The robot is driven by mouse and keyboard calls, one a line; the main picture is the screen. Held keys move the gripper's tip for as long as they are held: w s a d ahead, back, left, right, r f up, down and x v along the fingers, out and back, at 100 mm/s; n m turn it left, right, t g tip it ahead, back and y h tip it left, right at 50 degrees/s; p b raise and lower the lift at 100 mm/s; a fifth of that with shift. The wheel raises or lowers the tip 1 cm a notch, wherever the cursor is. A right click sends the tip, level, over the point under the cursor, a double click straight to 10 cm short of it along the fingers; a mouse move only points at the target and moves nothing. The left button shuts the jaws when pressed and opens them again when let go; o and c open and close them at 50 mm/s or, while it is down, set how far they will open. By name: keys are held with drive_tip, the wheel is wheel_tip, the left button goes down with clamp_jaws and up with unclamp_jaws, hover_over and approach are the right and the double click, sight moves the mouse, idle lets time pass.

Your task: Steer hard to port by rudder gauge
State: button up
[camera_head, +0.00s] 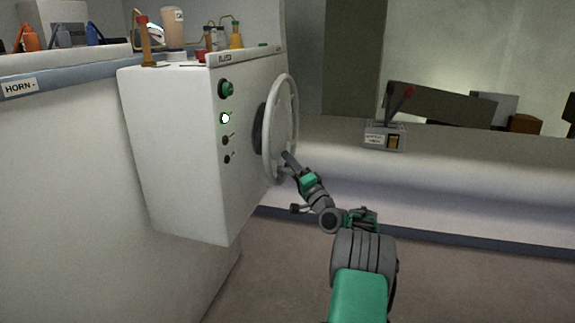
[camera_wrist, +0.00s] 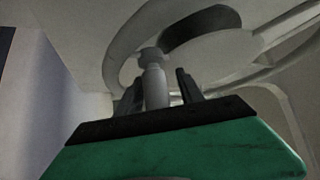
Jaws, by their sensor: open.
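The pale steering wheel (camera_head: 294,130) stands on the right face of the white console (camera_head: 180,150). In the wrist view the wheel's rim and spokes (camera_wrist: 262,42) fill the upper part, with a dark hub (camera_wrist: 200,27) behind. My gripper (camera_head: 287,157) is at the lower part of the wheel. In the wrist view my gripper (camera_wrist: 160,85) is open, with a pale knob-like handle (camera_wrist: 154,80) on the wheel standing between its two dark fingers. I cannot tell whether the fingers touch it. I cannot make out a rudder gauge.
A throttle box with a red-tipped lever (camera_head: 385,135) sits on the ledge at right. Bottles (camera_head: 172,28) stand behind the console top. A HORN label (camera_head: 19,86) is at left.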

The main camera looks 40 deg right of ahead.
drive_tip(key=p+v, duration=0.1)
drive_tip(key=v, duration=0.6)
drive_tip(key=shift+s, duration=0.35)
drive_tip(key=shift+f, duration=0.1)
drive_tip(key=shift+c, duration=0.3)
